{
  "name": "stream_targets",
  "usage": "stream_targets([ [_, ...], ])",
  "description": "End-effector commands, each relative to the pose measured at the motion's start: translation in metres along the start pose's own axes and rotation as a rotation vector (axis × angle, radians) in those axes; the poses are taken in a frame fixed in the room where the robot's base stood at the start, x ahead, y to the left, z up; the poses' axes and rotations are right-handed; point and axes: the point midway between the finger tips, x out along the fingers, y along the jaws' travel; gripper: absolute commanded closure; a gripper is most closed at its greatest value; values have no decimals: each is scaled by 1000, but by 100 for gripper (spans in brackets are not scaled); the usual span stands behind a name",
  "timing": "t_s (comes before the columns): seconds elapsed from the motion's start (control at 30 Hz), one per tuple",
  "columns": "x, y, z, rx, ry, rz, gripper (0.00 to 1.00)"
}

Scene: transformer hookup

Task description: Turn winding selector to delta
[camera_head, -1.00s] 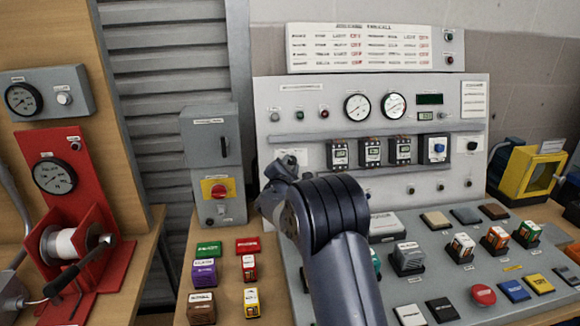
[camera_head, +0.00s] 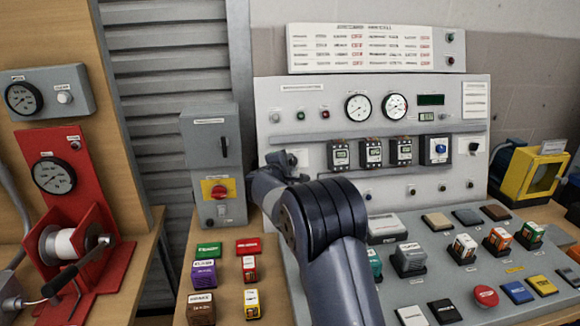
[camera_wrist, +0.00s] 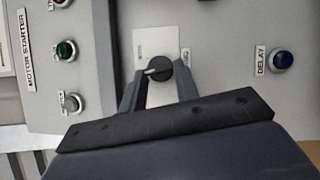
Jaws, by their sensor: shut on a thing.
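A black rotary knob (camera_wrist: 159,67) on a pale label plate (camera_wrist: 155,42) shows in the wrist view. It looks like the winding selector; the plate's lettering is too small to read. A light pointer mark on the knob points to the picture's left. My gripper (camera_wrist: 161,78) is shut on the knob, with one dark finger on each side. In the head view my wrist (camera_head: 268,186) reaches to the left part of the grey panel (camera_head: 375,95), and my arm hides the knob there.
In the head view a grey box with a red switch (camera_head: 218,189) stands left of my arm.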

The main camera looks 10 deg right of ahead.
Motion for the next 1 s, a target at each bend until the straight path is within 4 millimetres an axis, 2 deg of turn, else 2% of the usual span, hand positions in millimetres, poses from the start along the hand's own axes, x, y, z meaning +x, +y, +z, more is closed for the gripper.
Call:
stream_targets([
  [0.6, 1, 11, 4, 505, -2, -287, 93],
  [1.0, 3, 12, 6, 730, -3, -416, 93],
])
